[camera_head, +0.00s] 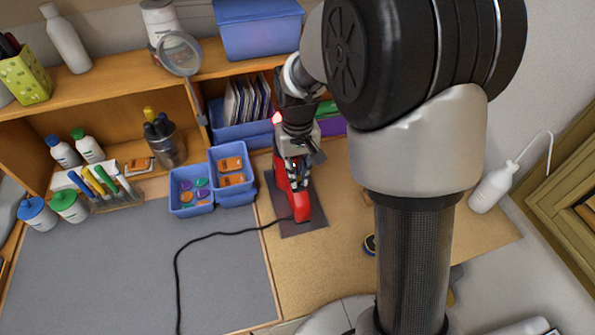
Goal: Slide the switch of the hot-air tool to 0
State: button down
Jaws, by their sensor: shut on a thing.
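The hot-air tool (302,206) is red with some black. It lies on a dark mat (306,229) on the wooden bench, with a black cable running from its near end to the left. My gripper (294,168) comes down from above onto the tool's body and is shut on it. My gripper and wrist cover the upper part of the tool. The switch and its 0 mark cannot be made out.
Blue bins (190,193) with small coloured parts stand just left of the tool. A grey mat (120,270) covers the left bench, with the black cable (203,238) across it. Shelves (110,108) rise behind. A white wash bottle (492,188) stands at right.

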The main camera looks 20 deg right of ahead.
jog(key=shift+w+r+p, duration=0.45)
jog(key=shift+w+p, duration=0.15)
jog(key=shift+p, duration=0.15)
jog(key=shift+w, duration=0.35)
jog(key=c, duration=1.6)
grip_release()
jog(key=shift+s, duration=0.1)
